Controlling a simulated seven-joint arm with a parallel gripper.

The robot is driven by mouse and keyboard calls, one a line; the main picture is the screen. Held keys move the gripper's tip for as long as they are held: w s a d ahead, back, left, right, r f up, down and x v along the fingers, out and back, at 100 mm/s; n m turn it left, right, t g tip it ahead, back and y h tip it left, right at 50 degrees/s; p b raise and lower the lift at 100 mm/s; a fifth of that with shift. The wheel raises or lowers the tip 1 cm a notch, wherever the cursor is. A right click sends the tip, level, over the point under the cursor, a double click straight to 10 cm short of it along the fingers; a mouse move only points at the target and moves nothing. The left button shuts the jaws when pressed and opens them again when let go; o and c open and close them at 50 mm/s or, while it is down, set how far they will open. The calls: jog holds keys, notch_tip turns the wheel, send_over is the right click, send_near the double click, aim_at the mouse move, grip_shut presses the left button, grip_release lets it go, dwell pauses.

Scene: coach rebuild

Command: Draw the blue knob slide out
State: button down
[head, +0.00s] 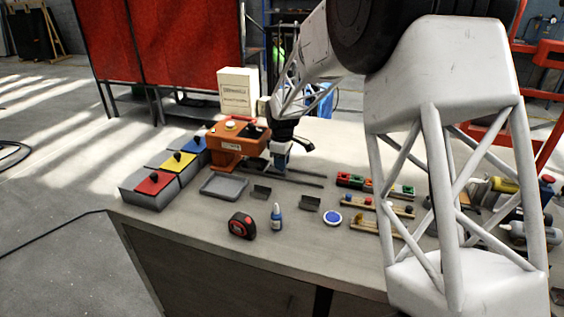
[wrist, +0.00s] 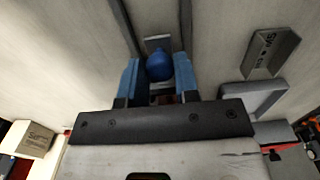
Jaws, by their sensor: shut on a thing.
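The blue knob (wrist: 159,67) is round and sits at the end of a small grey plate (wrist: 158,43) between two dark rails. My gripper (wrist: 158,80) is shut on the knob, with one blue-grey finger on each side of it. In the head view my gripper (head: 281,164) is low over the bench, just right of the orange housing (head: 228,147). The knob is hidden behind the fingers there. The dark rails (head: 300,180) run out to the right along the bench top.
Three grey boxes with red (head: 153,184), yellow (head: 178,162) and blue lids stand at the left. A grey tray (head: 224,187), a tape measure (head: 242,226) and a blue bottle (head: 276,217) lie in front. Coloured blocks (head: 362,183) are at the right.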

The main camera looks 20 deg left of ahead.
jog(key=d, duration=1.4)
jog(key=shift+d, duration=0.25)
jog(key=c, duration=0.8)
grip_release()
jog(key=shift+c, duration=0.2)
jog(key=shift+r, duration=0.1)
notch_tip(320, 180, up, 8)
